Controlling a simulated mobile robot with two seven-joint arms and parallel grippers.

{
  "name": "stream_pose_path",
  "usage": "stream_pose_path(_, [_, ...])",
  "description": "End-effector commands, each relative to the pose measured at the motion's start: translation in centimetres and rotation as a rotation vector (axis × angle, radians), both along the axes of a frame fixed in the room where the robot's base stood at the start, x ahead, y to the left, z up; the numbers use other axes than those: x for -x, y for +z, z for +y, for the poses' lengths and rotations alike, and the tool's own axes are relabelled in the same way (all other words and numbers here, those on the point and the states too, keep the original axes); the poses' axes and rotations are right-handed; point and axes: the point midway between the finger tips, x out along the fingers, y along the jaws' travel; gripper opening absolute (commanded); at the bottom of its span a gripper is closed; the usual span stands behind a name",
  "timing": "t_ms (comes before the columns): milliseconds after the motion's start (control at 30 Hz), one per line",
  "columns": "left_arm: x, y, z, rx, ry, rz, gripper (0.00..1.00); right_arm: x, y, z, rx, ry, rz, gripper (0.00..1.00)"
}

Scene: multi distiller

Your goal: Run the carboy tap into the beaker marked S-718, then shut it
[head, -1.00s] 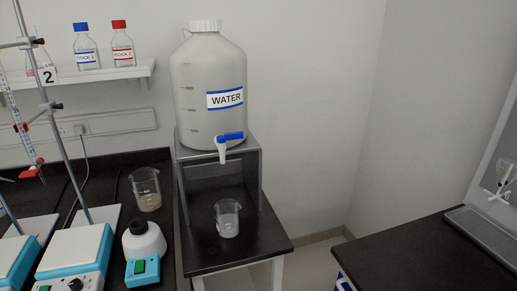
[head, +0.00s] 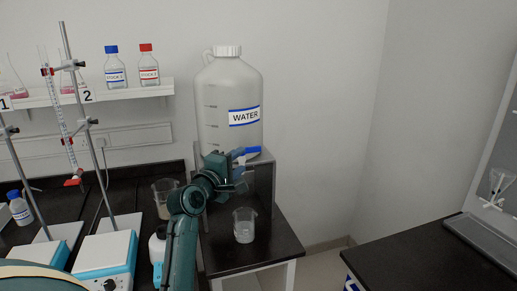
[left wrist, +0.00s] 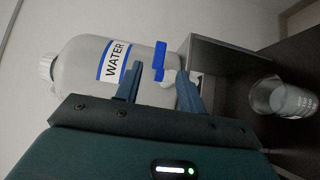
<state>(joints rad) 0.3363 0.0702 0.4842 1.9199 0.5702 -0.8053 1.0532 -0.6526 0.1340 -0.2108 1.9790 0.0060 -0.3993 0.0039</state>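The white carboy (head: 228,100) labelled WATER stands on a grey stand (head: 263,188). Its blue tap handle (head: 253,152) shows in the head view beside my gripper; the spout is mostly hidden there. In the left wrist view the blue handle (left wrist: 160,60) lies between and beyond my fingers. My left gripper (head: 240,171) is at the tap with its fingers apart and nothing clearly held; it also shows in the left wrist view (left wrist: 158,88). A glass beaker (head: 244,228) stands on the black bench below the tap; its marking (left wrist: 300,108) is too small to read. My right gripper is out of view.
Another beaker (head: 161,188) stands left of the stand, partly behind my left arm. Hotplates (head: 104,258), clamp stands and a burette crowd the left. Stock bottles (head: 149,68) sit on a wall shelf. A second black bench (head: 425,262) is at right, across a gap.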

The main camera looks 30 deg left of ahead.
Motion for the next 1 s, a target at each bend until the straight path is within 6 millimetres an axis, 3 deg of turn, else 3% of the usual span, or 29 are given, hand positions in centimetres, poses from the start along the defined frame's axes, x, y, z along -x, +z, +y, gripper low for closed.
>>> stream_pose_path(200, [-4.6, 0.2, 0.3, -0.001, -0.001, 0.001, 0.39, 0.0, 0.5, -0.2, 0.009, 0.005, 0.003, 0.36])
stream_pose_path(433, [-8.0, 0.1, 0.6, -0.002, -0.001, 0.000, 0.39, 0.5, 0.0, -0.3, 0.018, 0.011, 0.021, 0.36])
stream_pose_path(633, [-9.3, 0.0, 0.7, -0.003, 0.000, 0.000, 0.39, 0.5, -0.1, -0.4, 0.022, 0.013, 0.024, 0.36])
stream_pose_path(933, [-9.5, 0.0, 0.7, -0.004, 0.000, 0.000, 0.39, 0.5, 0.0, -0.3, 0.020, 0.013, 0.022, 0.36])
stream_pose_path(1000, [-9.4, 0.0, 0.7, -0.004, 0.000, 0.000, 0.34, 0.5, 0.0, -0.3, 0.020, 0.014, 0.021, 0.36])
